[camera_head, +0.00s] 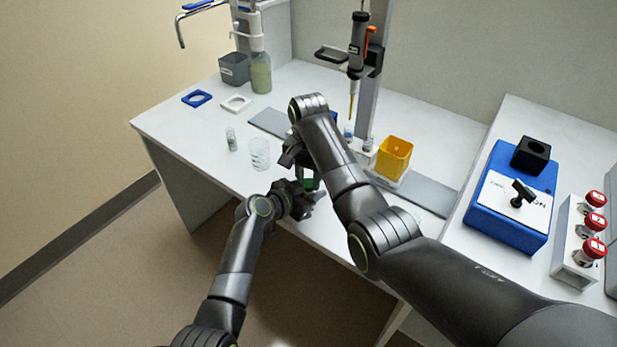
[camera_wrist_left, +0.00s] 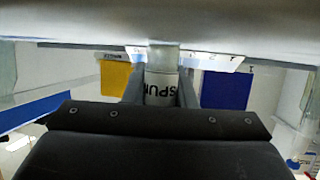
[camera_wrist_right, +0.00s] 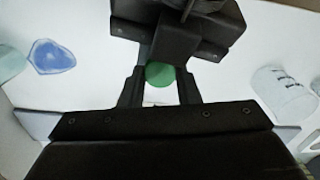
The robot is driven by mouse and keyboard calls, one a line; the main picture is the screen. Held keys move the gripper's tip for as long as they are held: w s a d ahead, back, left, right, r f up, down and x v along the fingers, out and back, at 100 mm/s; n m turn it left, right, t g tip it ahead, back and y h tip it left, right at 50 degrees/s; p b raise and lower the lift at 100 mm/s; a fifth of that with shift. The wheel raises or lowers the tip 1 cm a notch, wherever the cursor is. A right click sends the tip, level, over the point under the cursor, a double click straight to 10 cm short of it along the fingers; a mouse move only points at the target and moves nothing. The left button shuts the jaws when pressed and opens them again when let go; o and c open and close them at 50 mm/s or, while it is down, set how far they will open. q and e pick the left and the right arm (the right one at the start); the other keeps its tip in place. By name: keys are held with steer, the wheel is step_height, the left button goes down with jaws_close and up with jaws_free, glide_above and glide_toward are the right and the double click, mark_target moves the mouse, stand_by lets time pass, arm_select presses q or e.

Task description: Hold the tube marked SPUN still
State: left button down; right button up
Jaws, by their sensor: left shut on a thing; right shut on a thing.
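The tube marked SPUN (camera_wrist_left: 161,88) stands between the fingers of my left gripper (camera_wrist_left: 161,95), its dark lettering facing the left wrist camera. My left gripper (camera_head: 303,194) is shut on the tube, over the front part of the bench in the head view. A green cap (camera_wrist_right: 160,74) lies between the fingertips of my right gripper (camera_wrist_right: 160,88), which is shut on it. The green also shows in the head view (camera_head: 308,183), just below my right gripper (camera_head: 303,164). The two grippers are close together, right above left. The tube's body is mostly hidden in the head view.
A clear beaker (camera_head: 260,154) and a small vial (camera_head: 231,139) stand left of the grippers. A yellow box (camera_head: 395,155) and a pipette on a stand (camera_head: 356,48) are behind. A blue machine (camera_head: 510,205) and a rack of red-capped vials (camera_head: 573,245) are at right.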

steer(key=shift+n, duration=0.7)
steer(key=o, duration=1.1)
steer(key=shift+r, duration=2.3)
steer(key=shift+c, duration=0.4)
step_height(320, 180, up, 3)
steer(key=m, duration=0.3)
steer(key=shift+f, duration=3.8)
steer(key=shift+c, duration=0.3)
